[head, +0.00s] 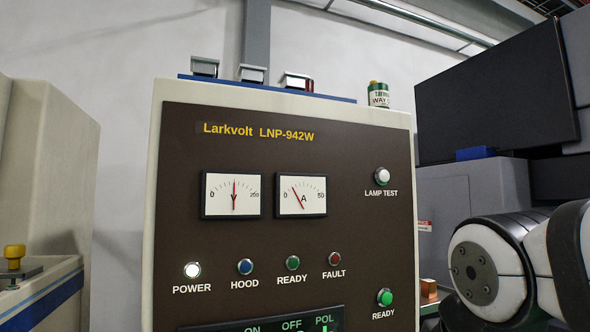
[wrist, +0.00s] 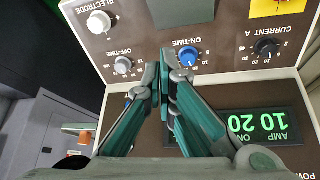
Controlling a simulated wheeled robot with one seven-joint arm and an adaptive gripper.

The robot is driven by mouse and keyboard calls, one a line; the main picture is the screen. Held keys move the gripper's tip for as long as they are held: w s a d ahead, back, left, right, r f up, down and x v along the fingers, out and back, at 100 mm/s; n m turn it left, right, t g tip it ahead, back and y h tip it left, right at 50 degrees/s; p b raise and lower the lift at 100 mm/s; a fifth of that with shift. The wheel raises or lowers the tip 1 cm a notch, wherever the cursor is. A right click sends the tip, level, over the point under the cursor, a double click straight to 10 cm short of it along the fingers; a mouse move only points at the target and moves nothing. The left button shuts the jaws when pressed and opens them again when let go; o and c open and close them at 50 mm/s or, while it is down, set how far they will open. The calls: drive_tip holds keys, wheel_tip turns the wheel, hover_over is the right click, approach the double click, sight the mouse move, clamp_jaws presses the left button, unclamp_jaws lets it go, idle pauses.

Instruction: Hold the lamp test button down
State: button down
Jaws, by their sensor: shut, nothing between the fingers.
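The lamp test button (head: 382,176) is a round white button in a dark ring, at the upper right of the dark brown panel (head: 340,130), above its LAMP TEST label. Nothing touches it in the head view. It does not show in the wrist view. My gripper (wrist: 164,72) shows only in the wrist view, with its green fingers together and empty. There the panel appears upside down, and the fingertips overlap the area between the blue ON-TIME knob (wrist: 188,56) and the white OFF-TIME knob (wrist: 123,65). I cannot tell how far they are from the panel.
A lit green READY button (head: 385,297) sits below the lamp test button. Two meters (head: 233,195) and several lamps, including a lit POWER lamp (head: 192,270), are to the left. A dark machine (head: 500,100) stands at right.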

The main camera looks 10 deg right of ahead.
sight(383, 176)
drive_tip(key=w+d+r+m+t+h+p, duration=0.1)
drive_tip(key=w+d+r+p, duration=0.2)
drive_tip(key=w+r, duration=0.3)
drive_tip(key=w+d+r+m+t+h+p, duration=0.1)
drive_tip(key=w+d+r+p, duration=0.2)
drive_tip(key=r, duration=1.1)
drive_tip(key=w+d+r+m+t+p, duration=0.1)
drive_tip(key=w+d+r+t+p, duration=0.1)
drive_tip(key=w+d+r, duration=0.6)
wheel_tip(383, 176, up, 2)
drive_tip(key=shift+w+r+h+p, duration=0.1)
drive_tip(key=shift+w+h+p, duration=0.35)
drive_tip(key=shift+p, duration=0.25)
drive_tip(key=w+a+b, duration=0.1)
drive_tip(key=w+b, duration=0.3)
drive_tip(key=w, duration=0.4)
drive_tip(key=shift+w+a, duration=0.35)
drive_tip(key=shift+a, duration=0.05)
drive_tip(key=shift+w+a, duration=0.1)
drive_tip(key=shift+w, duration=0.25)
drive_tip(key=shift+w+a, duration=0.1)
drive_tip(key=shift+w, duration=0.4)
idle(1.2)
